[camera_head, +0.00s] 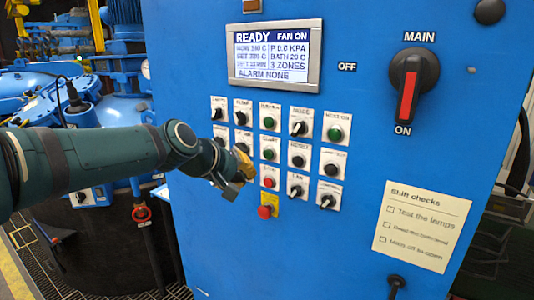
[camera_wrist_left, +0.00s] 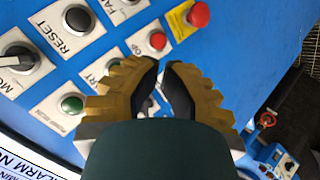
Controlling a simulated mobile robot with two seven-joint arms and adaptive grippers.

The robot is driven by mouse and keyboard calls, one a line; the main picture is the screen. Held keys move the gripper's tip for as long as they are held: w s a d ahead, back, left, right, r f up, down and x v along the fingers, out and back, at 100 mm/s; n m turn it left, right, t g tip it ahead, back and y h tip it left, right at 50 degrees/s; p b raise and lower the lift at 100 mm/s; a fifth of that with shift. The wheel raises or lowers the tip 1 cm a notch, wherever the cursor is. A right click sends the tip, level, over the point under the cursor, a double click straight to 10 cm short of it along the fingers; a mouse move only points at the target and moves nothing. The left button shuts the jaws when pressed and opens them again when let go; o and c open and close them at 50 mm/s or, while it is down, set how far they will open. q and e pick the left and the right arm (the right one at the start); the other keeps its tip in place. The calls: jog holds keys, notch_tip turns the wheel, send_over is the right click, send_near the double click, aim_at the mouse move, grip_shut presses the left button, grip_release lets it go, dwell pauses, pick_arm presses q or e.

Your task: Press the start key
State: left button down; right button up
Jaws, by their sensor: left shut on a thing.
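The start key is a green button (camera_head: 268,154) on a white plate in the middle row of the blue panel. In the left wrist view a green button (camera_wrist_left: 115,67), beside letters ending in "ART", is partly covered by a finger. My left gripper (camera_head: 243,167) is at the panel, just left of and slightly below the start key; contact with the key cannot be told. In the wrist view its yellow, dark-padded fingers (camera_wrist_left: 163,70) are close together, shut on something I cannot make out. A white plate and dark part show behind them. My right gripper is not in view.
A red stop button (camera_head: 269,183) is below the start key, with a red mushroom button (camera_head: 265,211) lower on yellow. A black reset button (camera_head: 298,161) is to the right. The display (camera_head: 275,56) reads READY. The main switch (camera_head: 411,87) is at upper right.

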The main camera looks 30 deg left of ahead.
aim_at(268, 155)
pick_arm(q)
jog(key=shift+w+d+p, duration=0.2)
jog(key=shift+w+p, duration=0.35)
jog(key=shift+w, duration=2.1)
jog(key=shift+w, duration=0.1)
jog(key=shift+w, duration=0.3)
jog(key=shift+w+d, duration=0.1)
jog(key=shift+w, duration=0.25)
jog(key=shift+s, duration=0.8)
